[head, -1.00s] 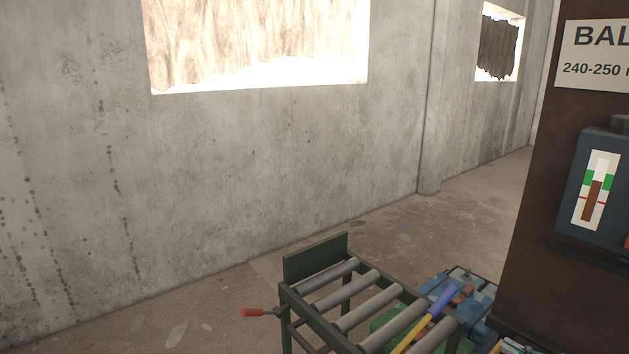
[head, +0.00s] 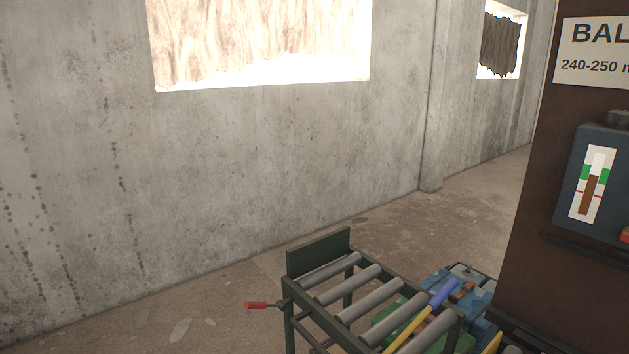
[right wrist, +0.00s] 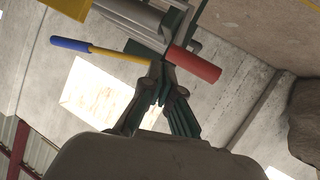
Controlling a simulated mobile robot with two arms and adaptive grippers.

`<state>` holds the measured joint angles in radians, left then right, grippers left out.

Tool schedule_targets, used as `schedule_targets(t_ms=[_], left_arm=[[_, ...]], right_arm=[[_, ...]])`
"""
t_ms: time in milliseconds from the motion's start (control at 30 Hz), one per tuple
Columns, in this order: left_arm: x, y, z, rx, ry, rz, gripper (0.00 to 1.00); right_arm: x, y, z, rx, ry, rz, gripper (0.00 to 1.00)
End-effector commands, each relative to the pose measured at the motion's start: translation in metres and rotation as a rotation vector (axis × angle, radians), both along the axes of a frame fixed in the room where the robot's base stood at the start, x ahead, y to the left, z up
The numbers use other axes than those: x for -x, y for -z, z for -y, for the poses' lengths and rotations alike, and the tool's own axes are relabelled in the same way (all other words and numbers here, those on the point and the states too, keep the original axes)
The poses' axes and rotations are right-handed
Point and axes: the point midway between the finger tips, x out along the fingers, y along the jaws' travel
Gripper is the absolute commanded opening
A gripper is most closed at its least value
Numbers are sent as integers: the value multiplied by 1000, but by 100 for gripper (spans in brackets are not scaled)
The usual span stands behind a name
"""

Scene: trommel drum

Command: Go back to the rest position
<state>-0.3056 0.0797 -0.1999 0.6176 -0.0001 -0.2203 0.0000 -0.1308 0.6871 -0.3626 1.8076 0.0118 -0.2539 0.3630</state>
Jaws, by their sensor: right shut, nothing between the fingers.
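My right gripper (right wrist: 164,92) shows in the right wrist view, its dark green fingers closed together with nothing between them. Past the fingertips, a red handle (right wrist: 193,64) and a yellow bar with a blue grip (right wrist: 72,44) show in that view. I cannot tell whether the fingertips touch the red handle or only overlap it in the picture. Neither gripper shows in the head view, and my left gripper is in no view.
A green roller stand (head: 318,323) with a red-gripped lever (head: 257,305) stands low in the head view. A brown panel (head: 565,190) with a gauge box (head: 600,185) stands right. Floor (head: 400,225) lies open toward the concrete wall.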

Motion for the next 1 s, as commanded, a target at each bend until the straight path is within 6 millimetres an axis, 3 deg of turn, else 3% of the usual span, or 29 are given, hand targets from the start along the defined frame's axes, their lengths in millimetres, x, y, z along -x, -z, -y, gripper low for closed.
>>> schedule_targets(t_ms=[33, 133, 300, 500, 867, 1000], left_arm=[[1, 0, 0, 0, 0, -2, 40], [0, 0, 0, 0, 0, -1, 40], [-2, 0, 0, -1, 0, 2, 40], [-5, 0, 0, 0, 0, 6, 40], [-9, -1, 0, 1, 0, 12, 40], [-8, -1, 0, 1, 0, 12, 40]], right_arm=[[20, 7, -19, -11, 44, -70, 0], [61, 17, -36, 9, 133, -232, 0], [121, 21, -45, 38, 221, -455, 0], [177, 17, -49, 52, 272, -645, 0], [258, 3, -51, 57, 314, -908, 0], [247, 35, -51, 67, 310, -915, 0]])
